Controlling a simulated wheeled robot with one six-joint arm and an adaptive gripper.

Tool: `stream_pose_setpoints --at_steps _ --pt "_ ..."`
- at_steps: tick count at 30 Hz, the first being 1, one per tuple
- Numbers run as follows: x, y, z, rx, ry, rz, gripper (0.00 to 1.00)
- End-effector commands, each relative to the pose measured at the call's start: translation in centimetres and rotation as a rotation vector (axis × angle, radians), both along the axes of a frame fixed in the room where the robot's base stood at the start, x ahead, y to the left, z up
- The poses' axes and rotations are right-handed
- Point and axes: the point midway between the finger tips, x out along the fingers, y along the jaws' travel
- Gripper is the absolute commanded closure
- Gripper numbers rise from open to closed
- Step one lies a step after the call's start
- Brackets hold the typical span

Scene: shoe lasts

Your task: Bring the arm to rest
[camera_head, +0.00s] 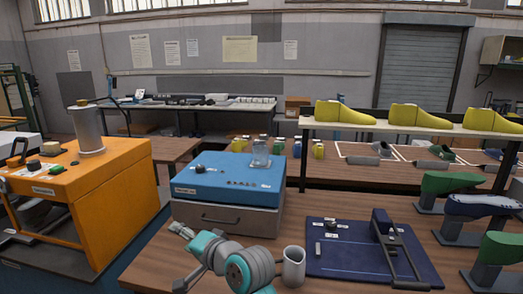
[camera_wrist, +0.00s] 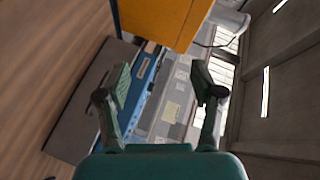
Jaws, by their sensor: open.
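My gripper (camera_wrist: 160,88) shows in the wrist view with its two green fingers spread apart and nothing between them. The wrist view is tilted onto its side; beyond the fingers are the blue-topped grey drawer box (camera_wrist: 85,110), the orange cabinet (camera_wrist: 158,22) and the back wall. In the head view my arm, grey with teal joints, is low in the middle, above the near wooden table (camera_head: 150,262). It is in front of the grey drawer box with the blue top (camera_head: 225,178). The exact pose of my gripper is hard to make out there.
A grey cup (camera_head: 293,266) stands just right of my arm. Right of it are a dark blue board (camera_head: 340,262) with a black frame and green shoe lasts (camera_head: 447,183) on stands. The orange cabinet (camera_head: 115,205) stands left. Yellow lasts (camera_head: 345,113) line a shelf behind.

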Motion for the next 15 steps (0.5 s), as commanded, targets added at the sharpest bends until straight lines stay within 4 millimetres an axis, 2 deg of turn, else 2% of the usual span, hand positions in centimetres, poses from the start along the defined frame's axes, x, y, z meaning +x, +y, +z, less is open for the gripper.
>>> stream_pose_setpoints --at_steps 8,15 --pt "-0.3 -1.9 -3.1 -0.019 -0.013 -0.036 0.33" --pt "-1.3 -4.5 -7.1 -0.049 -0.037 -0.085 0.33"
